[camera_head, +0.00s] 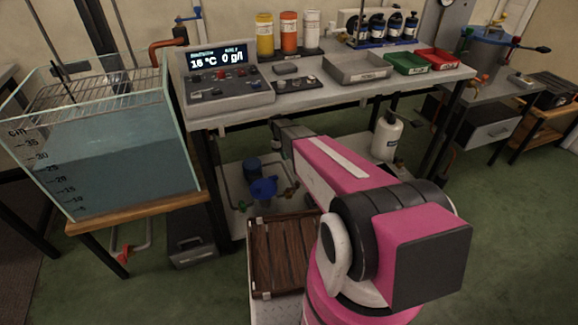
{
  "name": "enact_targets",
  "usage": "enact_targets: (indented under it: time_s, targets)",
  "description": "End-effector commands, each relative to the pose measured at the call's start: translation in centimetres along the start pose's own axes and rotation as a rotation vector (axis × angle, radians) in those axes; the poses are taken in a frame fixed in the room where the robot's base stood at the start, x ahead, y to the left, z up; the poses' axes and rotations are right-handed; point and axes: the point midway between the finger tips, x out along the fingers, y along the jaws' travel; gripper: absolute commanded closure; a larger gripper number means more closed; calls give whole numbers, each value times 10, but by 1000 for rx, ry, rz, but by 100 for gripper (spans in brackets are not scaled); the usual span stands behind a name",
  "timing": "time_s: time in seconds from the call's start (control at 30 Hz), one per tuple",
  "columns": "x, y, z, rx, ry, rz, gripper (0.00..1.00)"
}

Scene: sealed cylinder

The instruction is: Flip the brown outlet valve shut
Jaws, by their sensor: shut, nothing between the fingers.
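A metal cylinder (488,48) with a lid and several small coloured handles stands at the far right on a grey bench. A brown-red fitting (516,40) shows on its right side, too small to tell whether it is the outlet valve or how its lever lies. My arm reaches from the lower right towards the middle. My gripper (276,125) is at its far end, small and partly hidden, shut and empty, in front of the instrument table's front edge. It is well apart from the cylinder.
A glass tank of water (110,165) stands at left, with a red valve (125,252) below it. The instrument table (330,104) carries a control panel (225,85), bottles and trays. A blue pump (263,188) and a wooden crate (270,258) are low down. Green floor is clear at right.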

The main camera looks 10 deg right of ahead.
Motion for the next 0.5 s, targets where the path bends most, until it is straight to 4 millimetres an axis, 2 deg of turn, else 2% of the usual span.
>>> enact_targets:
  time_s: [0.5]
  targets:
    - [92,0,0,0,-2,-1,100]
